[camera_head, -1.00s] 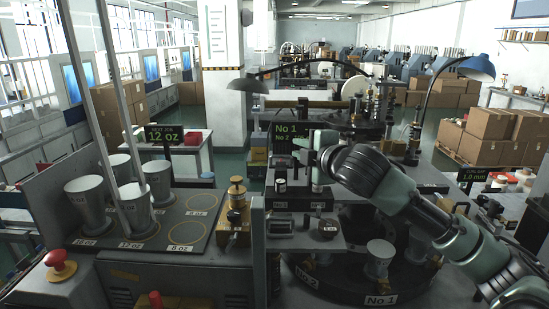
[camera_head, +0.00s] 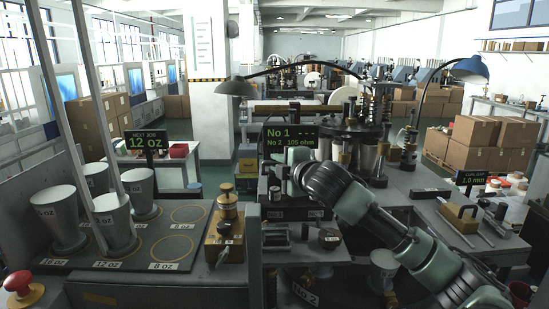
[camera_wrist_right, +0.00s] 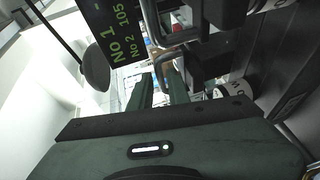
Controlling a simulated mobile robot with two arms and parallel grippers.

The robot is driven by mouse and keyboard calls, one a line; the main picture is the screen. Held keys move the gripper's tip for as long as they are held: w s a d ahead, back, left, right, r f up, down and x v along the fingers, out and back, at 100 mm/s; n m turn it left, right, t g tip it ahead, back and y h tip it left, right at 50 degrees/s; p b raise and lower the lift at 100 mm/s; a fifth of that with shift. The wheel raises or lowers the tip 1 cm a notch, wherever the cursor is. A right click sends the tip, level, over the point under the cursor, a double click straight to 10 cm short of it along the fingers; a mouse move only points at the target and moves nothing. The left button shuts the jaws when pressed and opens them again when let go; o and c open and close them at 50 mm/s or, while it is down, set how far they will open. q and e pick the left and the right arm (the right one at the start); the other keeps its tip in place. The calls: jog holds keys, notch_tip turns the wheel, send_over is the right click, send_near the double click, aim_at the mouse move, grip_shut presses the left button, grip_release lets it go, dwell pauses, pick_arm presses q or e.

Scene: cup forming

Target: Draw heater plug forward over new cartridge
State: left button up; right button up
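My right gripper (camera_wrist_right: 160,91) shows in the right wrist view as two dark green fingers with a narrow gap between them. A small brownish piece shows near the gap; I cannot tell whether it is gripped. Bent metal tubes and a dark block (camera_wrist_right: 210,62) are close beyond the fingers. In the head view my right wrist hides the fingertips, which are at the station just below the No 1 / No 2 display (camera_head: 291,138). I cannot pick out the heater plug or the new cartridge with certainty. My left gripper is not in view.
The display also shows in the wrist view (camera_wrist_right: 117,35), close by. A brass fitting (camera_head: 229,215) stands left of the station. Cups stand on the marked tray (camera_head: 167,255) at left. A lamp (camera_head: 238,87) overhangs.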

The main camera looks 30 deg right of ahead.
jog(key=shift+x, duration=1.35)
jog(key=shift+s, duration=0.15)
jog(key=shift+c, duration=0.6)
grip_shut()
jog(key=shift+f, duration=0.1)
